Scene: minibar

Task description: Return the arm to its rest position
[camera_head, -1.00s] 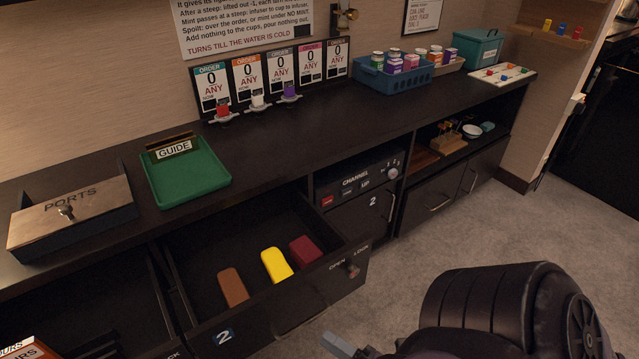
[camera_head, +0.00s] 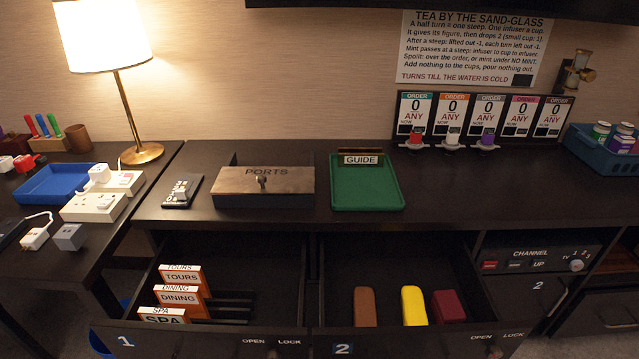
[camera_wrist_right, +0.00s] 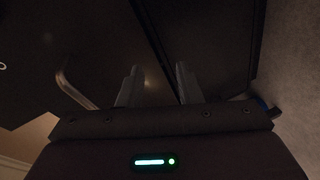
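My right gripper (camera_wrist_right: 158,88) shows in the right wrist view. Its two fingers stand apart with nothing between them, in front of dark cabinet panels. Neither gripper nor arm shows in the head view now. Two drawers stand open there. Drawer 1 (camera_head: 226,340) holds cards marked TOURS (camera_head: 182,277), DINING (camera_head: 178,297) and SPA (camera_head: 162,317). Drawer 2 (camera_head: 420,343) holds a brown block (camera_head: 365,307), a yellow block (camera_head: 413,306) and a dark red block (camera_head: 448,307).
A PORTS box (camera_head: 263,187), a green tray (camera_head: 367,190) with a GUIDE sign and several order cards (camera_head: 452,115) stand on the counter. A lamp (camera_head: 140,153), blue tray (camera_head: 52,184) and sockets (camera_head: 95,205) are at left. A blue basket (camera_head: 590,160) is at right.

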